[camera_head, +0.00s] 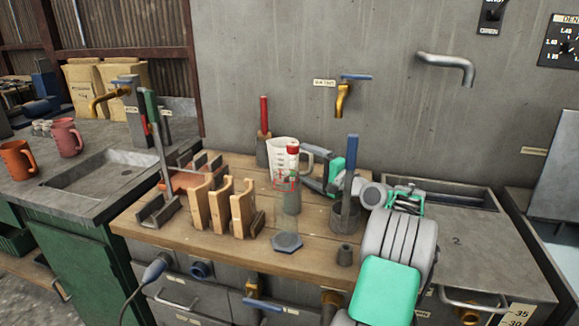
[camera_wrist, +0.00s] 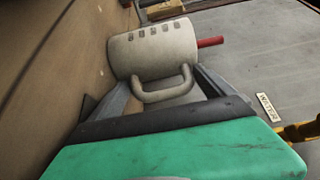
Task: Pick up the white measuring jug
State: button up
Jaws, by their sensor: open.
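The white measuring jug (camera_head: 281,152) stands upright at the back of the wooden worktop, with red markings on its front and its handle to the right. My gripper (camera_head: 313,170) reaches in from the right, beside the handle. In the wrist view my gripper (camera_wrist: 162,82) is open, with one finger on each side of the handle. Whether the fingers touch the jug cannot be told.
A red-handled tool (camera_head: 264,130) stands behind left, wooden racks (camera_head: 222,208) at front left. A dark pot with a blue-handled tool (camera_head: 345,215) stands near my arm. A brass tap (camera_head: 342,98) juts from the wall above.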

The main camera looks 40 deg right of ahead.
jog(key=shift+c, duration=0.5)
jog(key=c, duration=1.5)
jog(key=shift+r, duration=0.1)
jog(key=shift+c, duration=0.6)
jog(key=shift+r, duration=0.1)
